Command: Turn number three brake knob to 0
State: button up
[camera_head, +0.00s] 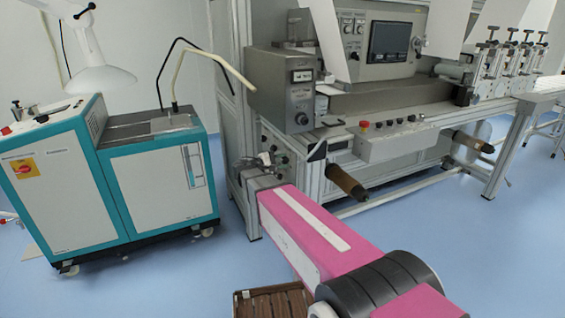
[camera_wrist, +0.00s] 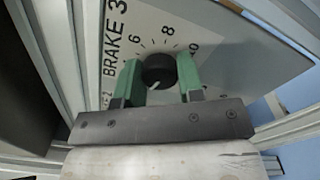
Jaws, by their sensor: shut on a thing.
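The number three brake knob (camera_wrist: 158,68) is a round black knob on a light panel in the wrist view. "BRAKE 3" (camera_wrist: 115,38) is printed beside it, reading upward. A short white pointer mark on the knob points down and slightly left. The 0 mark is not visible; my gripper covers that side of the dial. My gripper (camera_wrist: 159,76) has its two green fingers on either side of the knob and is shut on it. In the head view my gripper (camera_head: 264,160) is at the machine's left-end control panel (camera_head: 279,150).
A grey box with a display (camera_head: 283,88) stands above the panel. A roller (camera_head: 347,183) sticks out right of my arm. A teal and white cabinet (camera_head: 120,180) stands on the left. Blue floor (camera_head: 400,230) is open in front of the machine.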

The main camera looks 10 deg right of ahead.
jog(key=n, duration=0.5)
jog(key=shift+n, duration=0.3)
jog(key=n, duration=0.5)
jog(key=shift+n, duration=0.4)
jog(key=o, duration=0.9)
jog(key=v, duration=1.1)
